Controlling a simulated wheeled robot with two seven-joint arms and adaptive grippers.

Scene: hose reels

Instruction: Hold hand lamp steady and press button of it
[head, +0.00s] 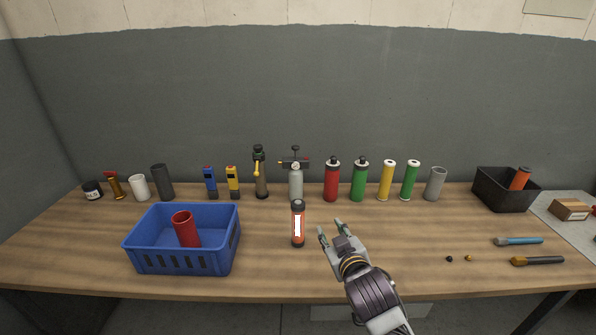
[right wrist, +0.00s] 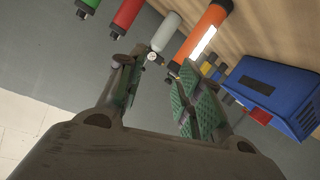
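The hand lamp (head: 298,224) is an orange-red cylinder with a dark cap and a bright white light strip. It stands upright on the table, right of the blue crate. My right gripper (head: 329,229) is open just right of the lamp, its fingers apart and not touching it. In the right wrist view the lamp (right wrist: 209,32) shows beyond the green-padded fingertips (right wrist: 158,85), with nothing held between them. The lamp's button cannot be made out. My left gripper is not in view.
A blue crate (head: 180,262) holding a red cup (head: 186,229) stands left of the lamp. A row of bottles, a grey gas cylinder (head: 296,184) and tools lines the back. Brushes (head: 538,261) and a black bin (head: 505,198) are at right. Table just around the lamp is clear.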

